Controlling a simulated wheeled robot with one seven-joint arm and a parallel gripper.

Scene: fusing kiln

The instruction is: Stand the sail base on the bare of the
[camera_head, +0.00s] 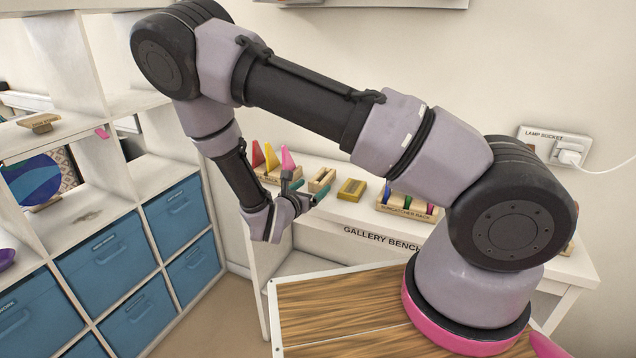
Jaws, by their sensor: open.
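I cannot tell for sure which thing is the sail base. A small wooden block with a slotted top (322,180) and a yellow-brown block (352,190) sit on the white gallery bench (340,163). Another small wooden stand (39,123) rests on the upper left shelf. My gripper (308,188) is open, with teal fingertips, in front of the bench's left part near the slotted block. Nothing shows between its fingers. The gripper and wrist hide part of the bench edge.
A wooden rack holds red, yellow and pink sails (271,158) at the bench's left. The suncatcher rack (405,208) with coloured pieces stands right, partly behind my arm. White shelving with blue bins (107,262) and a blue disc (33,180) fills the left. A lamp socket (553,145) is on the wall.

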